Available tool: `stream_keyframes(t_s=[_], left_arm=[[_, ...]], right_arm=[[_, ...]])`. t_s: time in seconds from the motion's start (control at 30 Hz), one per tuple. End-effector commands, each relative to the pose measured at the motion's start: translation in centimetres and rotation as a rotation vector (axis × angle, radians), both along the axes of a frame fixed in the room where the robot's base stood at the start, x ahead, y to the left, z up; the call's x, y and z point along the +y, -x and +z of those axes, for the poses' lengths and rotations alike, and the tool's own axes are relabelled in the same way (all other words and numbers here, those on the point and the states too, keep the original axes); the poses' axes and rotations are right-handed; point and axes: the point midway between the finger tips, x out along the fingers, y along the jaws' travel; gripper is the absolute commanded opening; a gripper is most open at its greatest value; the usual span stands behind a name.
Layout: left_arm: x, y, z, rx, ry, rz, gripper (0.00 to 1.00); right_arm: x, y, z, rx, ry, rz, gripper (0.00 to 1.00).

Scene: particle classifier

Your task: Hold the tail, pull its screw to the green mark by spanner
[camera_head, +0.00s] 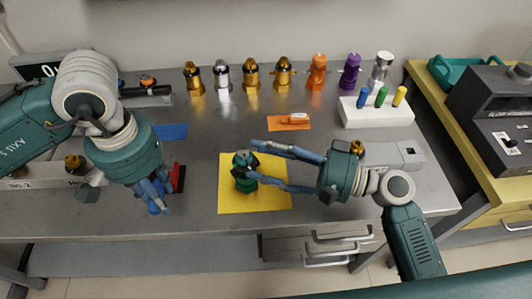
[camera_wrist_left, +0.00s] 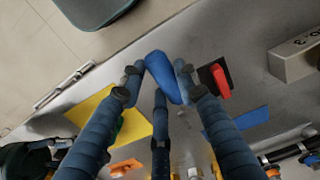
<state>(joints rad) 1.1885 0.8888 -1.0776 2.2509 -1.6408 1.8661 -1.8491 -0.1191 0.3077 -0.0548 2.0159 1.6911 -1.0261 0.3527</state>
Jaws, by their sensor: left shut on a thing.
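A dark green part, which I take for the tail (camera_head: 246,186), stands on a yellow mat (camera_head: 275,200). My right gripper (camera_head: 245,160) has its fingers spread on both sides of the part's top; I cannot tell whether they touch it. My left gripper (camera_head: 160,208) is at the table's front left, shut on a blue thing (camera_wrist_left: 160,72), perhaps the spanner's handle. The rest of that thing is hidden. The left wrist view shows the fingers on both sides of it. I cannot make out the screw or the green mark.
A red and black object (camera_head: 179,177) lies beside my left gripper. A blue mat (camera_head: 172,131) is behind it. An orange mat (camera_head: 290,121) with an orange object lies behind the yellow one. Several metal and coloured parts line the back. A white block (camera_head: 375,117) holds coloured pegs.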

Motion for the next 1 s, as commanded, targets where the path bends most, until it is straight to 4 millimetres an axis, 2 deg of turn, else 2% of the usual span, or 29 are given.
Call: stream_keyframes(t_s=[0.37,0.47,0.8,1.0], left_arm=[[0.0,0.0,0.1,-0.001,0.0,0.0,0.0],[0.0,0.0,0.1,-0.001,0.0,0.0,0.0],[0.0,0.0,0.1,-0.001,0.0,0.0,0.0],[0.0,0.0,0.1,-0.001,0.0,0.0,0.0]], right_arm=[[-0.5,0.0,0.3,-0.007,-0.002,-0.005,0.57],[-1.6,0.5,0.2,-0.006,-0.001,-0.005,0.57],[-8.1,3.1,0.2,-0.002,0.0,-0.004,0.57],[-10.5,4.2,0.2,-0.002,0.0,-0.003,0.57]])
